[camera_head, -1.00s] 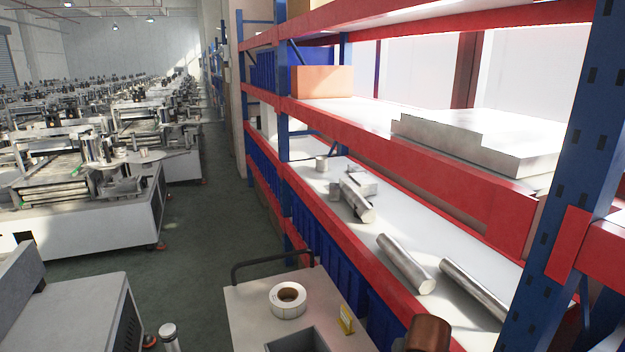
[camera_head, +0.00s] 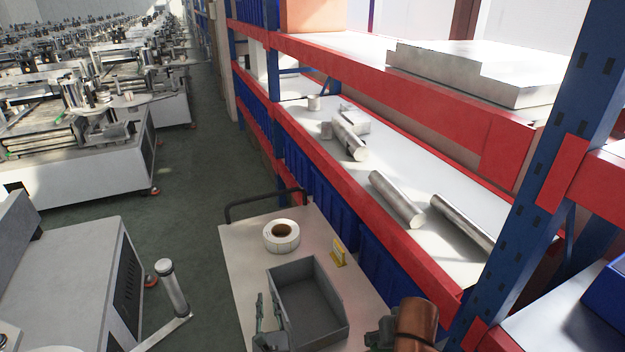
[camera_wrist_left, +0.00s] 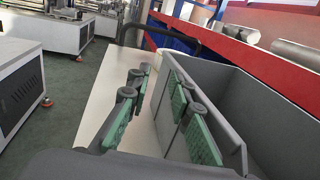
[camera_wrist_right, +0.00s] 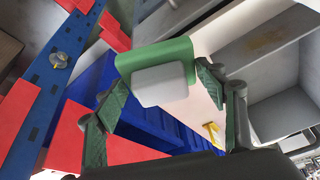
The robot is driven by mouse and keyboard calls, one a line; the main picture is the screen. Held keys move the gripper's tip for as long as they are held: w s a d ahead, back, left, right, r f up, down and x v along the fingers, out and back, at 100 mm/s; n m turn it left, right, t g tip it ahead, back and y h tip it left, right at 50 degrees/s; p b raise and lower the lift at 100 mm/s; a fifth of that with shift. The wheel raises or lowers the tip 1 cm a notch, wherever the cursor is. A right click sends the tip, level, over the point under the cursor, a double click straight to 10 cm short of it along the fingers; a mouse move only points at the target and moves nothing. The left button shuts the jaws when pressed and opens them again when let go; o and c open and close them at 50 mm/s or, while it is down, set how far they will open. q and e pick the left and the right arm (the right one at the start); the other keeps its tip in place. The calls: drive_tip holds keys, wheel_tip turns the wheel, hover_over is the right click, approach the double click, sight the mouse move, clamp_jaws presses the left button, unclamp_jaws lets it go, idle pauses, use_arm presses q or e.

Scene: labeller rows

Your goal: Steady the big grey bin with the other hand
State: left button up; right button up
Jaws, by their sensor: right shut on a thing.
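The big grey bin (camera_head: 335,326) stands upright and looks empty on the pale cart top (camera_head: 240,262). My left gripper (camera_head: 269,304) is at the bin's left wall. In the left wrist view, the left gripper (camera_wrist_left: 160,84) is open astride that wall, one finger inside the bin (camera_wrist_left: 235,85) and one outside over the cart top, with a gap visible. My right gripper (camera_wrist_right: 160,75) is shut on a green and grey piece (camera_wrist_right: 152,54), which I cannot identify. In the head view the right gripper (camera_head: 378,338) is at the bottom, right of the bin, partly cut off.
A white label roll (camera_head: 282,236) and a small yellow card holder (camera_head: 339,252) stand on the cart behind the bin. A red and blue rack (camera_head: 345,185) holding metal bars runs close along the right. Grey machines (camera_head: 70,270) stand left, with clear floor (camera_head: 195,195) between.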

drive_tip(key=shift+r, duration=0.5)
use_arm(q)
drive_tip(key=w, duration=0.3)
drive_tip(key=shift+w+a+r, duration=0.15)
drive_tip(key=shift+a, duration=0.15)
clamp_jaws()
drive_tip(key=shift+c, duration=2.4)
unclamp_jaws()
drive_tip(key=o, duration=0.4)
drive_tip(key=shift+o, duration=0.2)
